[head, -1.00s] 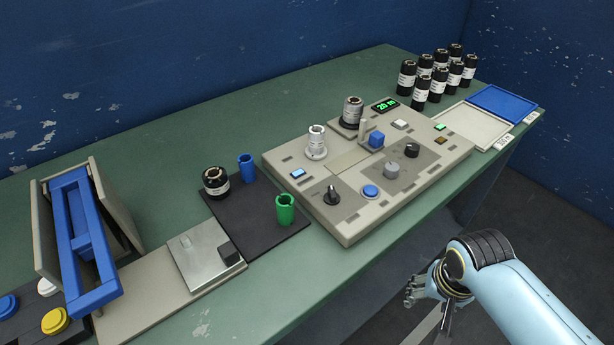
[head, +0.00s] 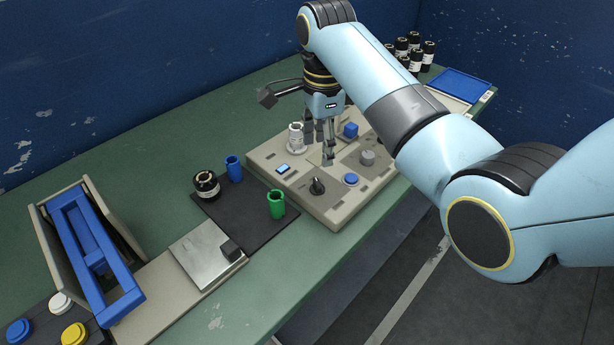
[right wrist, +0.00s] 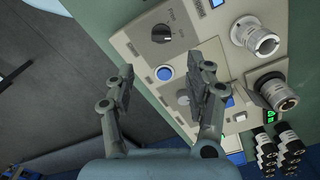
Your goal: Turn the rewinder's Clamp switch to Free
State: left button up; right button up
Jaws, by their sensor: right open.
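The rewinder (head: 335,209) is a beige panel box on the bench. A grey knob (head: 367,157) sits further right, partly hidden in the wrist view. My left gripper is not in view.
A blue button (head: 351,179) lies between the two knobs. A metal spindle (head: 296,138) and a blue block (head: 350,130) stand up near my right gripper.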

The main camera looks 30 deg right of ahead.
aim_at(317, 183)
jog(key=shift+m, duration=0.3)
notch_tip(317, 183, down, 10)
jog(key=shift+w+a+f+b, duration=0.1)
jog(key=shift+w+f+b, duration=0.05)
jog(key=shift+b, duration=0.25)
grip_shut()
